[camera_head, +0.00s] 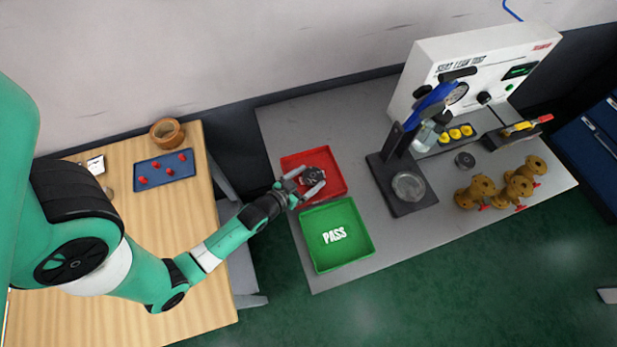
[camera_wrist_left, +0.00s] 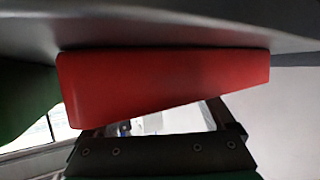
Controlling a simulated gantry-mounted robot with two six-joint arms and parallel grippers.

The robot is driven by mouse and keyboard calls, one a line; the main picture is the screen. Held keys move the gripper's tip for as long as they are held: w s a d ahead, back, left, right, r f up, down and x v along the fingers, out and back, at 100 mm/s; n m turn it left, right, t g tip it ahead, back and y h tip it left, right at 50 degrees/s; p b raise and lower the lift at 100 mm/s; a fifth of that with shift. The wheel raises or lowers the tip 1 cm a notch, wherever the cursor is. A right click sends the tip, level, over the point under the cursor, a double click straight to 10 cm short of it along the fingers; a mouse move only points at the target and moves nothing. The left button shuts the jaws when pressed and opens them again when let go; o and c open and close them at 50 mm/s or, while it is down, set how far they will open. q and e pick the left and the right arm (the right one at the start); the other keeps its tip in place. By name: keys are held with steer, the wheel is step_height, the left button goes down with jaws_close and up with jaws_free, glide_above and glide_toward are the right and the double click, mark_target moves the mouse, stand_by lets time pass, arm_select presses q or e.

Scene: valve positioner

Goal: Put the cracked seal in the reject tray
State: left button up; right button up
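The red tray (camera_head: 332,158) lies on the grey bench; a red side of it fills much of the left wrist view (camera_wrist_left: 160,85). My left gripper (camera_head: 318,178) is low over this tray with its fingers apart. A dark round piece (camera_head: 315,175) shows between or under the fingertips. It may be the seal, but no crack can be made out, and I cannot tell whether the fingers press on it. The wrist view does not show the fingertips or the piece. My right gripper is out of view.
A green tray marked PASS (camera_head: 345,252) stands in front of the red one. A black stand (camera_head: 409,207) with a blue lever is to the right, before the white leak tester (camera_head: 425,65). Brass valve bodies (camera_head: 483,186) stand further right. A wooden table (camera_head: 210,270) is at left.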

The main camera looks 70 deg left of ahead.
arm_select(q)
steer(key=shift+o, duration=0.6)
steer(key=shift+r, duration=0.25)
steer(key=shift+s+d+r, duration=0.1)
steer(key=shift+s+d, duration=0.05)
steer(key=shift+s, duration=0.2)
steer(key=p+v, duration=0.1)
steer(key=v, duration=0.9)
steer(key=shift+s+d+p, duration=0.15)
steer(key=shift+p, duration=0.15)
steer(key=shift+s+d+r, duration=0.15)
steer(key=shift+s+r, duration=0.1)
steer(key=shift+s, duration=0.05)
steer(key=shift+w, duration=0.1)
